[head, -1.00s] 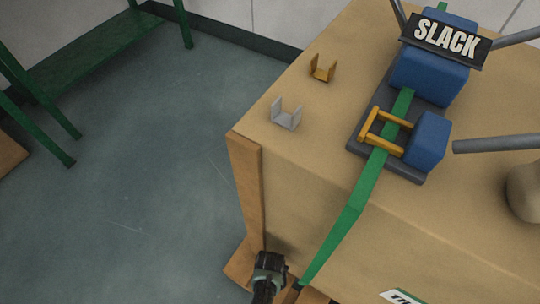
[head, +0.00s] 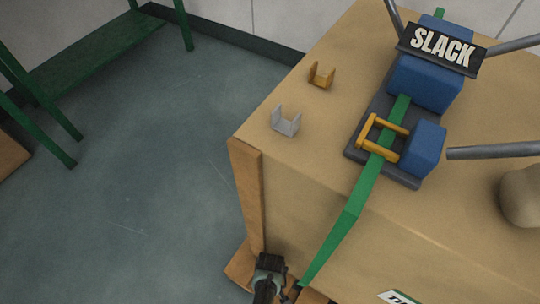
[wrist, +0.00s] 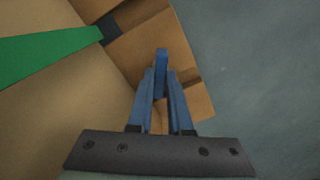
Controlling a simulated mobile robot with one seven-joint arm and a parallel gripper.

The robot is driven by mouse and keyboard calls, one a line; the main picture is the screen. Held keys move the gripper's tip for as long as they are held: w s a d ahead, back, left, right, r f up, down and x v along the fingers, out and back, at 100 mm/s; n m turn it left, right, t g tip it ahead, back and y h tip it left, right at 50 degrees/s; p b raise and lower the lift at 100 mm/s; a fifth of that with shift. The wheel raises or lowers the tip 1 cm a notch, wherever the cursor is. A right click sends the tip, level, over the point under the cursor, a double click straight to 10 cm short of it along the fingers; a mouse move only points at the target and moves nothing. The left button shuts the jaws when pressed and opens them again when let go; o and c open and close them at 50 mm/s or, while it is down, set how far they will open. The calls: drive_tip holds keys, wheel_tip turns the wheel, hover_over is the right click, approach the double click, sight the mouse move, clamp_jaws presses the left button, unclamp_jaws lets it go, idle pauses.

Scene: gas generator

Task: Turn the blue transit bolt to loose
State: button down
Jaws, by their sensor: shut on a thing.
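The blue transit bolt (wrist: 161,62) shows in the wrist view as a narrow upright blue bar at the edge of the wooden base. My gripper (wrist: 161,84) is shut on it, with one blue-grey finger on each side. The bolt's lower part is hidden between the fingers. In the head view my arm's dark end is at the bottom, low beside the crate's near corner. The bolt cannot be made out there, and no loose marking is readable.
A tan-topped crate (head: 330,190) fills the right side. A green strap (head: 340,228) runs down its near side from a blue ratchet block (head: 425,80) with a SLACK sign (head: 442,46). Two small brackets stand on top. Open floor (head: 130,170) lies to the left.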

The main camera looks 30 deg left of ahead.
drive_tip(key=n, duration=0.6)
drive_tip(key=shift+n, duration=0.4)
idle(0.3)
drive_tip(key=c, duration=0.8)
unclamp_jaws()
drive_tip(key=shift+c, duration=0.2)
wheel_tip(320, 180, up, 13)
drive_tip(key=p, duration=1)
